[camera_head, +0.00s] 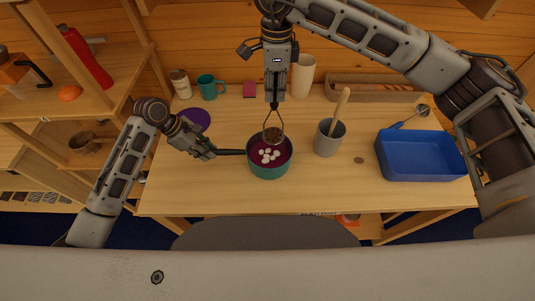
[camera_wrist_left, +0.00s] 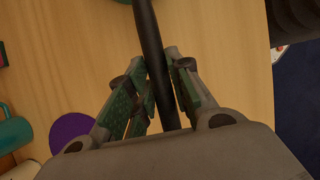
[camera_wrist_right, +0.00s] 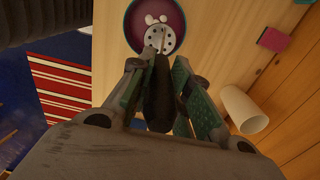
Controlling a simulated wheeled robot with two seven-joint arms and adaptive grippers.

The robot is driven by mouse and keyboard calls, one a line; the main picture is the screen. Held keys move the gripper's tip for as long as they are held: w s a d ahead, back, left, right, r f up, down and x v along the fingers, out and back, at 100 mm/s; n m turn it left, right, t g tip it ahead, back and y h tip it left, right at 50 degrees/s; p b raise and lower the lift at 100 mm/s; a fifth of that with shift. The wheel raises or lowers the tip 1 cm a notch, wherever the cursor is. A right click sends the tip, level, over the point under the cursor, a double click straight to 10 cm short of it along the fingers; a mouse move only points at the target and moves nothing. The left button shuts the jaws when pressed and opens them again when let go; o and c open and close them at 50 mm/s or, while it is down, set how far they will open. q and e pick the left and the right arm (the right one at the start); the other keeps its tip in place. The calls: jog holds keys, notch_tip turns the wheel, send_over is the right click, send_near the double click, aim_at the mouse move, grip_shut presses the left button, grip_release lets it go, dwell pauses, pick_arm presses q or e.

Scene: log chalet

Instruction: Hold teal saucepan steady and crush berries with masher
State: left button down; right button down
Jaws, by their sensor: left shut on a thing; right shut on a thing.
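The teal saucepan (camera_head: 268,171) stands on the table, with dark purple contents and several pale berries (camera_head: 266,157) inside. My left gripper (camera_head: 212,152) is shut on its black handle (camera_head: 231,152); the handle also runs between the fingers in the left wrist view (camera_wrist_left: 152,45). My right gripper (camera_head: 274,101) is above the pan, shut on the upper part of the masher (camera_head: 272,133). In the right wrist view, the masher's round perforated head (camera_wrist_right: 160,40) is over the purple contents, beside pale berries. I cannot tell whether the head touches them.
A grey crock (camera_head: 327,143) with a wooden tool stands right of the pan. A blue tray (camera_head: 425,170) is further right, near a blue-handled utensil (camera_head: 409,117). A purple disc (camera_head: 197,118), teal mug (camera_head: 209,87) and white cylinder (camera_head: 302,75) are behind. The table front is clear.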

pick_arm(q)
jog(key=c, duration=1.2)
grip_release()
jog(key=v, duration=1.2)
